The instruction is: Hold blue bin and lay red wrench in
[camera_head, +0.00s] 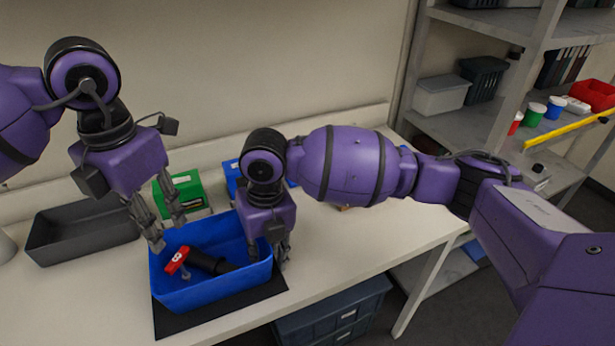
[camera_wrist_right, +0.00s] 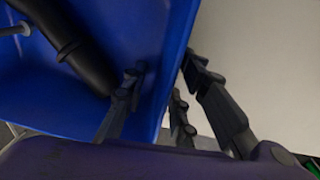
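The blue bin (camera_head: 213,289) stands on a dark mat on the bench. Inside it lies a tool with a red head (camera_head: 177,260) and a black handle (camera_head: 208,263), which I take for the red wrench. The black handle also shows in the right wrist view (camera_wrist_right: 75,45). My left gripper (camera_head: 166,229) is above the bin's back left part, fingers apart and empty. My right gripper (camera_head: 277,252) is at the bin's right wall. In the right wrist view its fingers (camera_wrist_right: 163,72) are on both sides of the blue wall (camera_wrist_right: 165,60), closed on it.
A grey tray (camera_head: 85,232) stands left of the bin. A green box (camera_head: 188,192) and another blue bin (camera_head: 231,178) are behind it. Shelving (camera_head: 440,122) with containers is on the right. The bench right of my right gripper is mostly clear.

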